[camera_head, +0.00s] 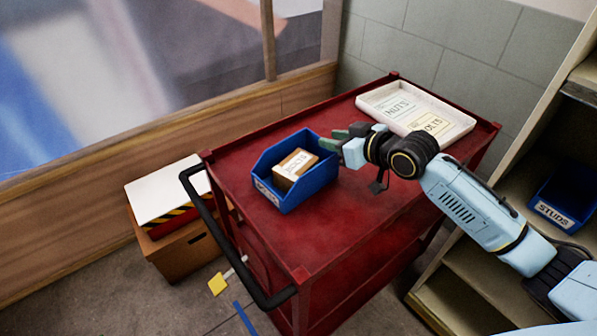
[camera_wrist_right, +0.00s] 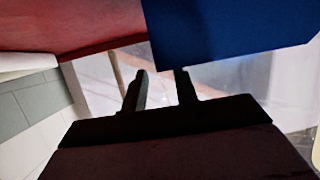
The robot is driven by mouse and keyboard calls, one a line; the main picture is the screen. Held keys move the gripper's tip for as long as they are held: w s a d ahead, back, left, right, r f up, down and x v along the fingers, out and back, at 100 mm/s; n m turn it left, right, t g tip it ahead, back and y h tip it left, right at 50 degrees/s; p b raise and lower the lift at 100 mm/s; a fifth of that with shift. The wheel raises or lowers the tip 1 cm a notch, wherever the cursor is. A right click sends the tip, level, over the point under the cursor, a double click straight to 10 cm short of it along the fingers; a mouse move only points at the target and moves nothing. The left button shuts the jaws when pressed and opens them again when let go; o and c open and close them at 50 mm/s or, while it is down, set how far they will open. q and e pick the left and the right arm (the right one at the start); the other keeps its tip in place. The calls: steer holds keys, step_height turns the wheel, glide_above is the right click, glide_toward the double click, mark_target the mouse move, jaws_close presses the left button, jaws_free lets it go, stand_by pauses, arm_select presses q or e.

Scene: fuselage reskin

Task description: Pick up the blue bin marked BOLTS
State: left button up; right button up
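A blue open bin (camera_head: 312,185) sits on the left part of the red cart's top. It has a white label on its front, too small to read surely, and holds a brown box (camera_head: 295,166) with a pale label. My right gripper (camera_head: 332,140) is at the bin's right rear rim, with its fingers pointing left. In the right wrist view its two dark fingers (camera_wrist_right: 161,72) stand apart with a gap between them, and the blue bin (camera_wrist_right: 235,30) fills the upper right, close to the fingertips. I cannot tell whether they touch it. My left gripper is not in view.
The red cart (camera_head: 345,225) has a black handle (camera_head: 213,225) at left. A white tray (camera_head: 452,136) with labelled cards lies at its back. A shelf at right holds a blue bin marked STUDS (camera_head: 562,200). A brown box (camera_head: 180,252) stands on the floor at left.

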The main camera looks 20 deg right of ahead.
steer(key=x, duration=0.2)
steer(key=shift+w+a+f, duration=0.2)
steer(key=shift+a+f, duration=0.1)
steer(key=shift+w+a+f+b, duration=0.15)
steer(key=shift+w+f+b, duration=0.05)
steer(key=shift+w+b, duration=0.2)
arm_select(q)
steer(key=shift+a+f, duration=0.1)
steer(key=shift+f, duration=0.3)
arm_select(e)
jaws_close()
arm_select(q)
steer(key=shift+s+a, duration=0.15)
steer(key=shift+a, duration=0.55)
arm_select(e)
steer(key=shift+r, duration=0.2)
